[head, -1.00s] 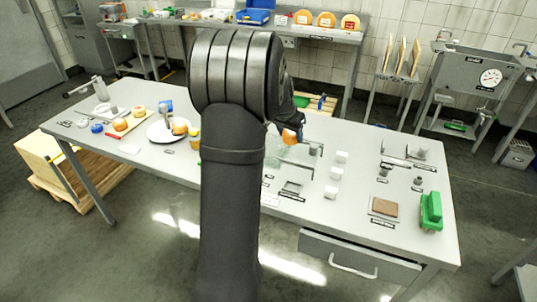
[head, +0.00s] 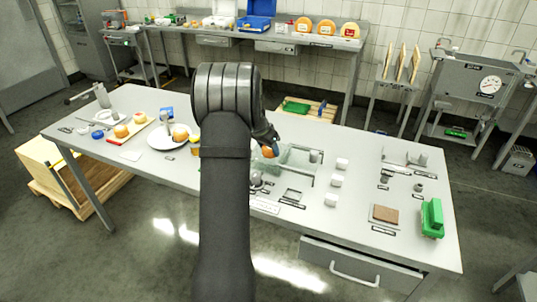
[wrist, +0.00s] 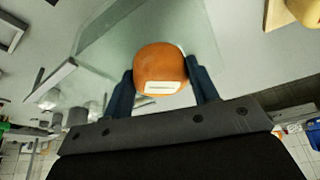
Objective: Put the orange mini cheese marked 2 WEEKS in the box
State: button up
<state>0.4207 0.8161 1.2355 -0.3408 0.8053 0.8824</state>
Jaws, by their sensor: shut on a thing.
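My gripper (wrist: 160,75) is shut on an orange mini cheese (wrist: 160,66), with one dark finger on each side of it. The cheese has a white label facing the wrist camera; its writing is too small to read. In the head view the cheese (head: 269,151) shows just right of my arm, over the middle of the table by a translucent greenish glass-like object (head: 297,157). This object also shows behind the cheese in the wrist view (wrist: 110,32). An open blue box (head: 258,14) is on the back bench. I cannot tell which of these is the box.
Another orange cheese (head: 180,134) sits on a white plate (head: 160,141) at the left. More cheeses (head: 121,131) are on a board further left. Several white blocks (head: 337,180) stand right of the glass-like object. A brown block (head: 385,213) and green item (head: 432,217) are at the right.

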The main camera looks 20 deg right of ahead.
aim_at(268, 154)
jog(key=shift+f, duration=1.5)
jog(key=shift+f, duration=0.1)
jog(key=o, duration=0.7)
jog(key=shift+o, duration=0.2)
jog(key=v, duration=1.2)
